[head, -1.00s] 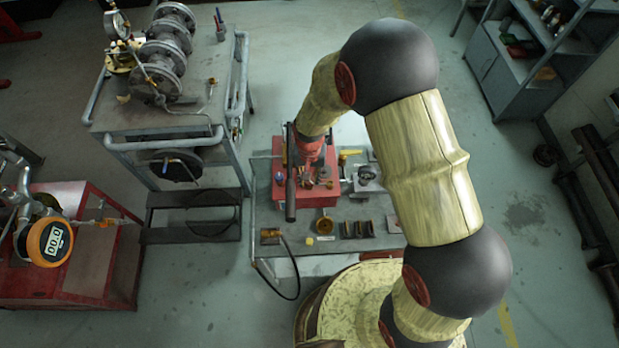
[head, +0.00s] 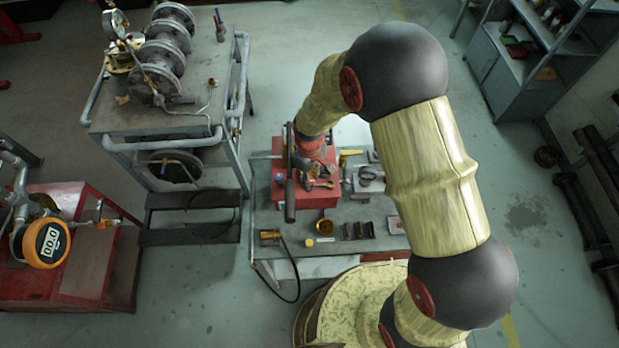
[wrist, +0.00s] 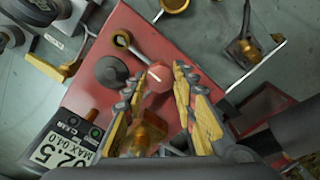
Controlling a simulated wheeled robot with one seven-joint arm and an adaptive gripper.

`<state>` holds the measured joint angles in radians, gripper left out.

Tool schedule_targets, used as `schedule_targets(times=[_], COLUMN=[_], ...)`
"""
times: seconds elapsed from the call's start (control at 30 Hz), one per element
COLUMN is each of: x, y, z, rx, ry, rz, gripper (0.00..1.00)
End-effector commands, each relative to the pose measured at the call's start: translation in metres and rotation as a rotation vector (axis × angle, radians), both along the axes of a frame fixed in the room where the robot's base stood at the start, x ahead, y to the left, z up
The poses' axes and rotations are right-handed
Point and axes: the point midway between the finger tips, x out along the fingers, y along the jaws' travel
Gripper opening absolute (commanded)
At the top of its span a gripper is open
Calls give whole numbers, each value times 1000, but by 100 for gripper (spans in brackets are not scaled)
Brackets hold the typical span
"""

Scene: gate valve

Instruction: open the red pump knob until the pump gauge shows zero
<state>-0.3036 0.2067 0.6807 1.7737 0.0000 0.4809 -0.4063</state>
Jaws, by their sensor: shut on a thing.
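The red pump knob (wrist: 158,78), with a white line on its top, sits between the two fingertips of my gripper (wrist: 164,80) in the wrist view. The fingers are shut on it. The knob is on the red pump body (wrist: 165,45). A digital display (wrist: 68,152) beside the pump reads about 02.5, with MAX 04.0 below; its edge is cut off. In the head view my gripper (head: 313,172) is over the red pump on the bench, and the knob cannot be made out there. The pump's long black lever (head: 290,190) stands left of my gripper.
An orange gauge (head: 47,243) on the red cabinet at left reads 00.0. A grey trolley (head: 150,120) with flanged valve parts stands behind left.

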Motion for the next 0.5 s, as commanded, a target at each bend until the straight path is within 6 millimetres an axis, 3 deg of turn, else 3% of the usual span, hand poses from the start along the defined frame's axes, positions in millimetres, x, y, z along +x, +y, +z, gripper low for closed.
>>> schedule_targets(times=[0.5], x=[1], y=[0], z=[1], rx=[1], ry=[-2], rz=[139], gripper=[2])
